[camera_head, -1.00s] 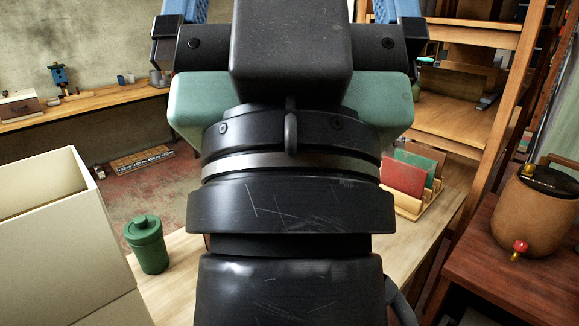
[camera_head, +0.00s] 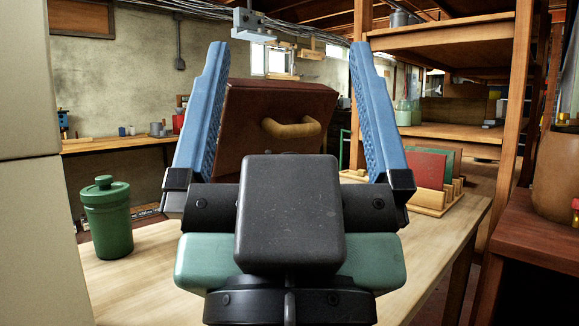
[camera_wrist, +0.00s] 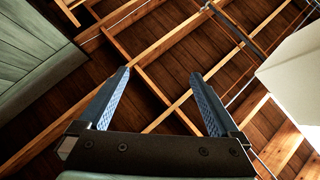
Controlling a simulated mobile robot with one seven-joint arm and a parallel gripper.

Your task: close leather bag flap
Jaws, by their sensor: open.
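A dark red-brown leather bag (camera_head: 303,100) with a tan handle (camera_head: 293,131) stands on the wooden table, beyond my gripper in the head view. A broad, tilted panel faces me; I cannot tell whether it is the flap or the body. My gripper (camera_head: 288,47) is open and empty, its two blue fingers pointing up on either side of the bag in the picture. They appear nearer to me than the bag. My gripper hides the bag's lower part. In the wrist view my gripper (camera_wrist: 160,73) faces the ceiling joists, and no bag shows.
A green lidded canister (camera_head: 107,217) stands on the table (camera_head: 440,245) at left, beside a cream box (camera_head: 35,240). A wooden rack (camera_head: 433,203) with red and green panels stands at right. Wooden shelves (camera_head: 440,38) rise behind it. The table's front right is clear.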

